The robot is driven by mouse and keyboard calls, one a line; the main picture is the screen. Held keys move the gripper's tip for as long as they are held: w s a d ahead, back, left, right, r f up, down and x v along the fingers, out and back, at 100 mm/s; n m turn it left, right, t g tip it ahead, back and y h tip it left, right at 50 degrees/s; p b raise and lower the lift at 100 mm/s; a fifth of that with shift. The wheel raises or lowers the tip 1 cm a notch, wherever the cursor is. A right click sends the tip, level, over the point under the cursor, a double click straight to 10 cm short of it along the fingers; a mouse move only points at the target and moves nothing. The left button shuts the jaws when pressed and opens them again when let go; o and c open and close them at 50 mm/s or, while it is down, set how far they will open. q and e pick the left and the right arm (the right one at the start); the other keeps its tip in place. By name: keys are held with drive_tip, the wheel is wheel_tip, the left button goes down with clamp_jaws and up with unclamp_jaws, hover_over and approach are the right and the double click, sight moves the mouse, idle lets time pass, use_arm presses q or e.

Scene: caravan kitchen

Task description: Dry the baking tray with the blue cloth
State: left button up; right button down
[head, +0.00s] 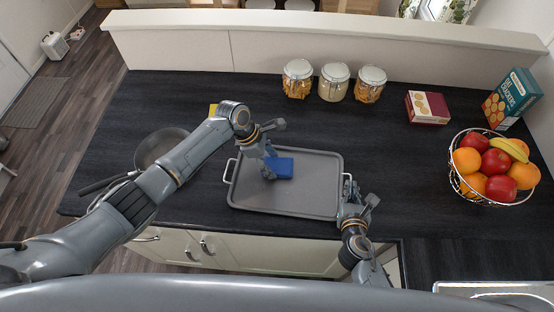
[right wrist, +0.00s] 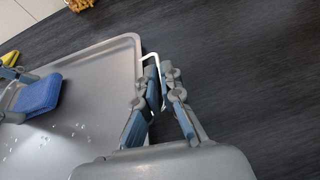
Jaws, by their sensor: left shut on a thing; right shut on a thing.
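The grey baking tray (head: 312,198) lies flat on the dark counter, with a handle at each short end. The folded blue cloth (head: 284,168) is on the tray's left half. My left gripper (head: 268,168) is shut on the blue cloth at its left side. My right gripper (head: 350,190) is shut on the tray's right handle. In the right wrist view its fingers (right wrist: 158,88) close around the pale handle (right wrist: 151,60). There the blue cloth (right wrist: 38,96) shows at the left, and small light drops lie on the tray (right wrist: 95,95) near it.
A frying pan (head: 160,148) is to the left of the tray, partly behind my left arm. Three jars (head: 334,82) stand at the back. A red box (head: 428,107), a cracker box (head: 511,98) and a wire fruit basket (head: 494,190) are at the right. A yellow item (head: 213,110) lies behind my left arm.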

sight(285, 161)
use_arm(q)
drive_tip(key=shift+s+a, duration=0.2)
drive_tip(key=shift+a, duration=0.45)
drive_tip(key=shift+s+a, duration=0.2)
drive_tip(key=shift+a, duration=0.4)
drive_tip(key=shift+s+a+f, duration=0.1)
drive_tip(key=shift+s, duration=1.2)
drive_tip(key=shift+s+a+f, duration=0.1)
drive_tip(key=shift+s, duration=1.15)
